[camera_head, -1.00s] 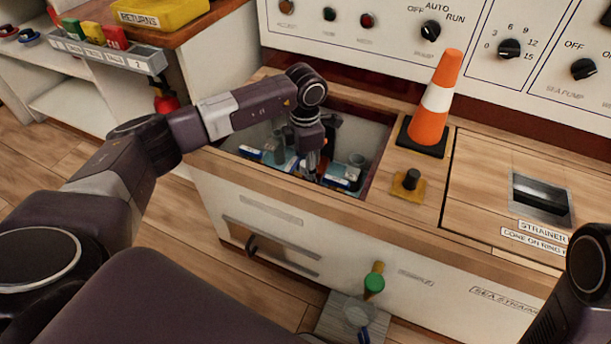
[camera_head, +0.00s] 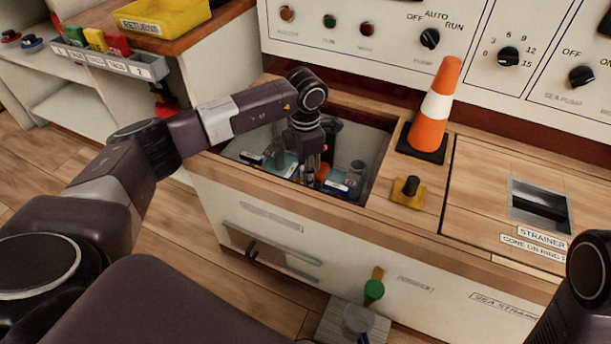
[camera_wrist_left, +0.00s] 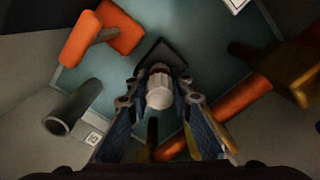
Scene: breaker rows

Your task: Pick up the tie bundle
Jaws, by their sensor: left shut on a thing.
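My left gripper (camera_wrist_left: 158,85) reaches down into the open locker (camera_head: 385,165) in the wooden counter. In the left wrist view its two fingers close on a pale, ribbed, upright bundle with a reddish band, which I take for the tie bundle (camera_wrist_left: 159,94). The fingers hide its sides, and I cannot tell whether it touches the locker floor. In the head view the gripper (camera_head: 309,172) is low among the locker's contents, and the bundle cannot be made out. My right gripper is out of view; only part of that arm shows at the right edge.
Orange T-shaped pieces (camera_wrist_left: 118,35), a grey tube (camera_wrist_left: 72,112) and a brass-coloured piece (camera_wrist_left: 295,75) lie close around the fingers. The locker walls are near. An orange-and-white cone (camera_head: 433,110) and a black knob on a yellow plate (camera_head: 408,190) stand on the counter right of the opening.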

